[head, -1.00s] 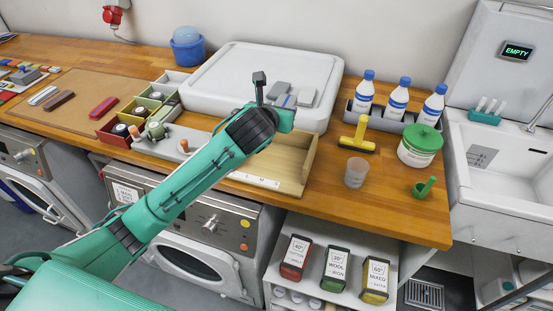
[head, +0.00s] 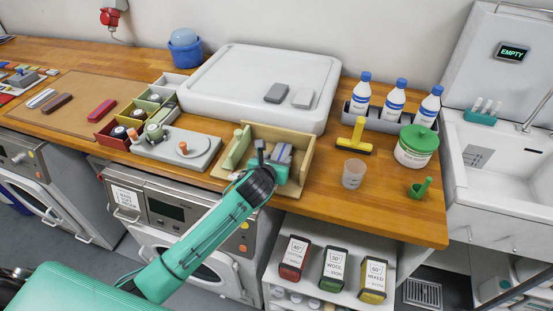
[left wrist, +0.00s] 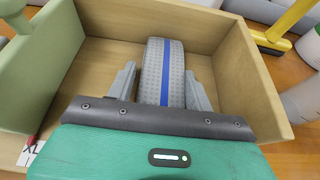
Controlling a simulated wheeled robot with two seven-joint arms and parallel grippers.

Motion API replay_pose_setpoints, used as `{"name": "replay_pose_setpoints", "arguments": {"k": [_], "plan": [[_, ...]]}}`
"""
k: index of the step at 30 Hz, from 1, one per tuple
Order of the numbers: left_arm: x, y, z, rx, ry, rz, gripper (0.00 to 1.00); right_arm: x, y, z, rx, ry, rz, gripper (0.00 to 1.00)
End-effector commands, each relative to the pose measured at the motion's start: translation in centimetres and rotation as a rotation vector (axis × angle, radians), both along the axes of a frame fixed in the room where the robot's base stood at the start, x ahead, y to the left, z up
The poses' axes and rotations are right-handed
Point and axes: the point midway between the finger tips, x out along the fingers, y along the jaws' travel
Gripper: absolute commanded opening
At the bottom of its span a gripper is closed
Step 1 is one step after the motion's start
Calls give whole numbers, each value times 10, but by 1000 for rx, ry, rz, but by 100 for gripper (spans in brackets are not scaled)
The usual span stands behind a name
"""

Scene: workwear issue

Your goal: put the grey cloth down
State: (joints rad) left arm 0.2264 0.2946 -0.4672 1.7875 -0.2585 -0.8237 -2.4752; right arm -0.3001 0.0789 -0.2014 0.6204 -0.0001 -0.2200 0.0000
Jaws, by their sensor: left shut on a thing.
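The grey cloth (head: 284,152) is a folded, dotted roll with a blue stripe. It also shows in the left wrist view (left wrist: 163,70). My left gripper (head: 276,160) is shut on it, with a grey finger on each side in the left wrist view. The cloth is inside the open wooden box (head: 308,153), between its walls. I cannot tell whether it touches the box floor. A green divider (left wrist: 45,75) stands to the left of the cloth. My right gripper is not in view.
A white board (head: 225,85) with two grey blocks (head: 288,95) lies behind the box. To the right stand a yellow scraper (head: 355,138), a clear cup (head: 352,173) and a bottle rack (head: 378,120). A grey plate with knobs (head: 195,145) is at left.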

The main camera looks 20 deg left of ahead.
Motion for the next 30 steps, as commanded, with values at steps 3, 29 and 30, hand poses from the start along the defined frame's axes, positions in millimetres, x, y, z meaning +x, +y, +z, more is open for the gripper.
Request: {"name": "replay_pose_setpoints", "arguments": {"k": [3, 29, 30], "plan": [[0, 0, 0, 1, -1, 0, 30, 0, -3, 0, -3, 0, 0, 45], [-16, 1, 5, 4, 0, -1, 74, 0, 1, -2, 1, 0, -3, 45], [-22, 1, 8, 3, -2, -2, 74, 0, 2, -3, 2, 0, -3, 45]]}}
